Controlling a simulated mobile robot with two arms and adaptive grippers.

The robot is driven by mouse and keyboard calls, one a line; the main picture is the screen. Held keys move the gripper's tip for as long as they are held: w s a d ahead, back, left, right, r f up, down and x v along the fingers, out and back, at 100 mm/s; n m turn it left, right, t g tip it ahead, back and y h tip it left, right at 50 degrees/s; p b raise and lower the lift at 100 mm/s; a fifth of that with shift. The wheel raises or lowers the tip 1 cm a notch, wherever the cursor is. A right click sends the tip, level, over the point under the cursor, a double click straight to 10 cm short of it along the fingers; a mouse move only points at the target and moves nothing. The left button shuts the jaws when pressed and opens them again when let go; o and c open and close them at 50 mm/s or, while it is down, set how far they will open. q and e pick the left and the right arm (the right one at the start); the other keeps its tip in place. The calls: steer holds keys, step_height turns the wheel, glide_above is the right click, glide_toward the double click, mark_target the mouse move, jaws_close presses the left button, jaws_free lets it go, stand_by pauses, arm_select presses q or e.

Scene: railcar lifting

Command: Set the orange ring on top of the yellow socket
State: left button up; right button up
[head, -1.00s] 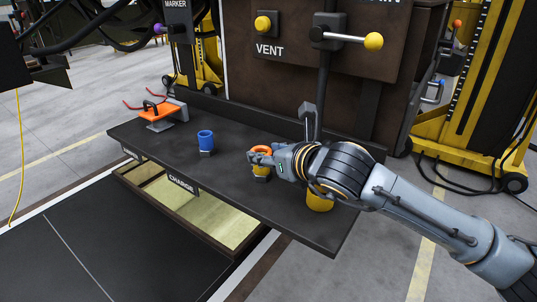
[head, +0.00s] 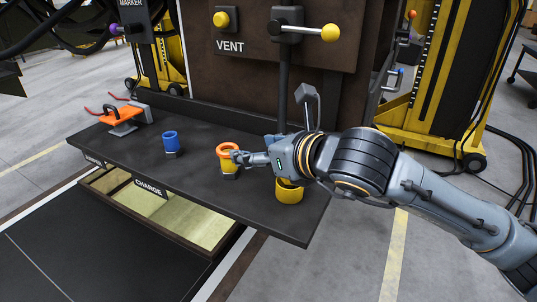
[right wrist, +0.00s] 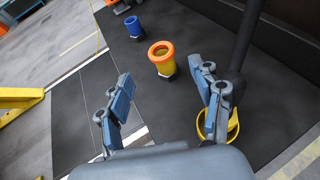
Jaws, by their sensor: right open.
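The orange ring (head: 229,148) sits on top of the yellow socket (head: 229,167) on the dark bench. The right wrist view also shows the ring (right wrist: 161,49) resting on the yellow socket (right wrist: 167,69), with its hole facing up. My right gripper (head: 243,158) is close to the right of them in the head view. In the right wrist view its fingers (right wrist: 160,77) are spread wide with nothing between them, and the ring and socket stand ahead, beyond the fingertips. My left gripper is not in view.
A yellow cup (head: 289,194) stands on the bench below my right wrist. A blue cup (head: 170,142) and an orange clamp-like tool (head: 121,114) stand to the left. Bare bench lies in front of the ring.

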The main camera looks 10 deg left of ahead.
steer(key=v, duration=0.3)
steer(key=shift+s+d+r, duration=0.1)
steer(key=shift+s+d, duration=0.05)
